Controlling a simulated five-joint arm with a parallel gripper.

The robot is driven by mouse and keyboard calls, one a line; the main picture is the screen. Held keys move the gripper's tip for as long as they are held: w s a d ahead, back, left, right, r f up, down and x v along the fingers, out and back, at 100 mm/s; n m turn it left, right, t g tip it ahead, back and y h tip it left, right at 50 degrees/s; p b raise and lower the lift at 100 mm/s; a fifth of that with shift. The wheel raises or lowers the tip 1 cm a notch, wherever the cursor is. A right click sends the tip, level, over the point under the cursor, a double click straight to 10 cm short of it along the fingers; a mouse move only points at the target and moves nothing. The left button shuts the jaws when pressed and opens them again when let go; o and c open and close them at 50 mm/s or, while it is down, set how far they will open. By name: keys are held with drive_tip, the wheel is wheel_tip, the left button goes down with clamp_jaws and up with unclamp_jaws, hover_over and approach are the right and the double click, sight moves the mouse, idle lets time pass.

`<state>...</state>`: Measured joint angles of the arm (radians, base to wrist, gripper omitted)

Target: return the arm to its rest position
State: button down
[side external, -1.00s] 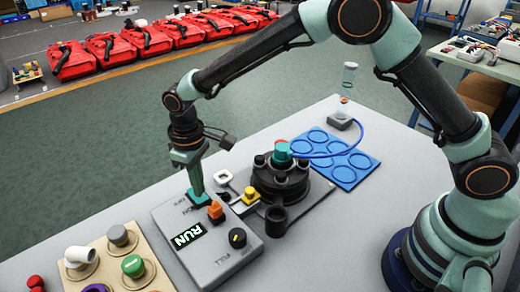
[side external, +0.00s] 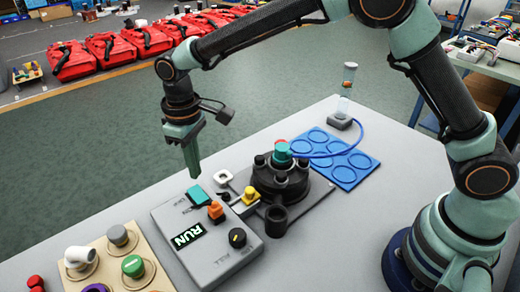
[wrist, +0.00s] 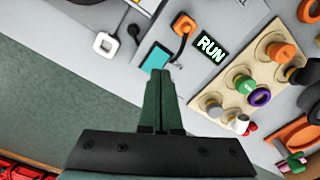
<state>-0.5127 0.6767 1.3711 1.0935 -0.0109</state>
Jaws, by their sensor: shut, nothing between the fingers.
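My gripper (side external: 195,172) is shut and empty. In the side view it hangs pointing down, a little above the grey control box (side external: 222,262) and apart from it. Just below the fingertips is a teal rocker switch (side external: 200,195) on the box. Beside it are an orange switch (side external: 215,210), a lit RUN display (side external: 186,236) and a black knob (side external: 237,237). In the wrist view the closed fingers (wrist: 165,72) point toward the teal switch (wrist: 157,58), with the RUN display (wrist: 211,47) to its right.
A black round fixture (side external: 280,180) with a teal-and-red top stands right of the box. A beige board (side external: 155,277) with coloured knobs is at front left. The air above the floor at left is clear.

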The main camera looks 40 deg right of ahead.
drive_tip(key=d+r+m+t, duration=0.1)
drive_tip(key=d+r, duration=0.6)
drive_tip(key=s+d+r+m+t, duration=0.2)
drive_tip(key=s+d+r, duration=0.1)
drive_tip(key=s+d, duration=0.4)
drive_tip(key=s+d+r+m+t, duration=0.2)
drive_tip(key=s+d+r+m, duration=0.1)
drive_tip(key=s+d, duration=0.5)
drive_tip(key=shift+d+t, duration=0.3)
drive_tip(key=shift+d, duration=0.95)
